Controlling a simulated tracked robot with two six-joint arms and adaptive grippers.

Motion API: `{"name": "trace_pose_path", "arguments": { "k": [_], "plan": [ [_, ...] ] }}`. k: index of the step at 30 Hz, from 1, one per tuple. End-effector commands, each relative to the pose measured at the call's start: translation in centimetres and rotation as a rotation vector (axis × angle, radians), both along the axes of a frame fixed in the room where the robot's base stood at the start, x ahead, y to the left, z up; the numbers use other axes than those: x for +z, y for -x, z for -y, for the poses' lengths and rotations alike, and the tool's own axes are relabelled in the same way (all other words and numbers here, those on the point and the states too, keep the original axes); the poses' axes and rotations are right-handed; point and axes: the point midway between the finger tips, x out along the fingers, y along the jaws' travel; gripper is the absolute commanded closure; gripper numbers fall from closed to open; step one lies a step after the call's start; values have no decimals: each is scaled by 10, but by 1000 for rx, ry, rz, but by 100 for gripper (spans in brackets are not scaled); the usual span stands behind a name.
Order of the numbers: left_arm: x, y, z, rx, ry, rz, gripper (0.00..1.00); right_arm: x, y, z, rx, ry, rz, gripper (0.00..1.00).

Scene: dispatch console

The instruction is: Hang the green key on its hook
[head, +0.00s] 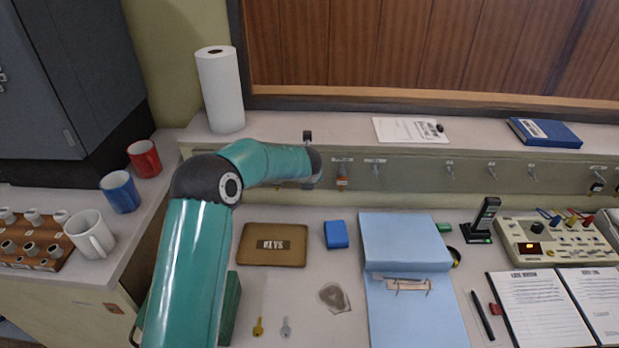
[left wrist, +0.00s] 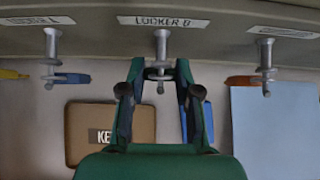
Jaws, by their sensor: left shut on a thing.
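My left gripper (left wrist: 156,80) is shut, with its fingertips just under the middle hook (left wrist: 162,48), labelled LOCKER B. The thing in its jaws, taken to be the green key, is too hidden to make out, and I see no green key elsewhere. I cannot tell whether it touches the hook. In the head view my left arm reaches to the hook rail (head: 420,172) and its own wrist hides the fingertips. My right gripper is not in view.
The neighbouring right hook (left wrist: 265,55) has an orange tag on it. The left hook (left wrist: 51,48) has a blue tag.

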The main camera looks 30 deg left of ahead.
Motion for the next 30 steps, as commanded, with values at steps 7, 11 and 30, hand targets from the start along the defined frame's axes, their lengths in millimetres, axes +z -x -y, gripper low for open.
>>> {"name": "trace_pose_path", "arguments": {
  "k": [7,11,30],
  "plan": [
    [1,-1,-2,1,-2,4,48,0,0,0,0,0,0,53],
    [0,0,-1,0,-2,3,38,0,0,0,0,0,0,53],
    [7,5,3,-1,0,1,38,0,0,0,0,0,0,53]
  ]
}}
